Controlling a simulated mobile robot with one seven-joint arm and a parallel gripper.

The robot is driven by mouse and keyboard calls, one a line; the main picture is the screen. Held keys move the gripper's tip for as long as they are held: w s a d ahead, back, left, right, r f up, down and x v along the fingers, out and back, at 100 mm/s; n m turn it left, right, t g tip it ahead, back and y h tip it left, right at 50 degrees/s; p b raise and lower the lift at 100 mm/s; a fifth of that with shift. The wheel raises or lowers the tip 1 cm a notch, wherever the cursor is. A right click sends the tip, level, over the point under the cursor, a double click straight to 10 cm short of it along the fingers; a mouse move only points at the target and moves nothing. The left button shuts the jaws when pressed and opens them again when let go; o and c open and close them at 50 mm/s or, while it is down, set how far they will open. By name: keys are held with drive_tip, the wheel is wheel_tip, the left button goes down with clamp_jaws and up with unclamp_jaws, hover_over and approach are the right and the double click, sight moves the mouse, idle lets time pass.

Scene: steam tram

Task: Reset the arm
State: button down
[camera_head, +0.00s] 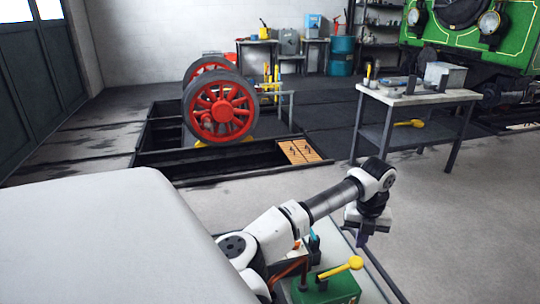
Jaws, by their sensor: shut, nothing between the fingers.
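My arm reaches up and to the right from the lower middle of the head view, then bends down at the wrist. My gripper (363,238) points downward, shut, with nothing held.
A worktable (421,98) with tools and a grey box (445,75) stands beyond my gripper. Red wheels (221,111) stand over a floor pit (215,160). A green locomotive (470,36) is at back right. The floor (470,210) on the right is clear.

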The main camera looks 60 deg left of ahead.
wheel_tip(320, 180, up, 2)
drive_tip(key=shift+r+p, duration=0.15)
drive_tip(key=shift+p, duration=0.25)
idle(0.3)
